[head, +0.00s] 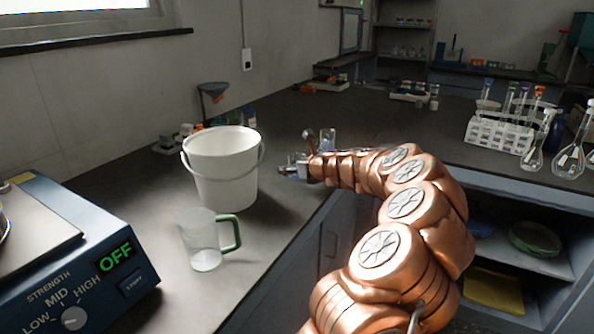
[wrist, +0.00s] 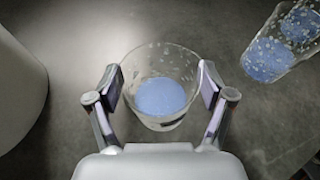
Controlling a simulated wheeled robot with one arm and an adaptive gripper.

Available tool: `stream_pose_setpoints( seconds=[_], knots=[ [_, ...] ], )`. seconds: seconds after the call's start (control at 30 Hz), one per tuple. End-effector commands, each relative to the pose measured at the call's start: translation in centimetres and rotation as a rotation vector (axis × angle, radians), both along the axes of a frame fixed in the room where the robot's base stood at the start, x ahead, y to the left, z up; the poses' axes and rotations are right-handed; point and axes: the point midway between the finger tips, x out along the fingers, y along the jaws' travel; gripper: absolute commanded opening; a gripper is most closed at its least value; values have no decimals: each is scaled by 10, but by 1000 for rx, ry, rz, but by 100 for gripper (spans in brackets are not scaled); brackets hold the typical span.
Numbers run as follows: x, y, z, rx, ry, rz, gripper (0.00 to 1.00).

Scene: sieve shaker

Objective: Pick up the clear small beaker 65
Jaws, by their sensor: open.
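A clear small beaker (wrist: 160,62) with blue at its bottom stands between the two fingers of my gripper (wrist: 161,85) in the wrist view. The finger pads are on either side of it, close to its wall; whether they touch it I cannot tell. A second clear beaker (wrist: 285,40), also with blue in it, is at the upper right, outside the fingers. In the head view my gripper (head: 303,160) is low over the bench beyond the white bucket. The beakers there are small and partly hidden by my arm.
A white bucket (head: 226,170) stands left of my gripper; its pale side also shows in the wrist view (wrist: 15,85). A clear jug with a green handle (head: 203,240) and a blue shaker unit (head: 85,265) are nearer. A test tube rack (head: 500,132) and flasks stand right.

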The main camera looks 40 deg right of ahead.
Motion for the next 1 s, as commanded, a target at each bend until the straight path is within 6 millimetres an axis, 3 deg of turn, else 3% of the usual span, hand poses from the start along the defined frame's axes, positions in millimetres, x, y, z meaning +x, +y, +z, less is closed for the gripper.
stream_pose_setpoints(
  seconds=[0.13,0.77,1.0],
  knots=[
    [0,0,0,0,0,0,79],
    [0,0,0,0,0,0,13],
    [0,0,0,0,0,0,12]
  ],
)
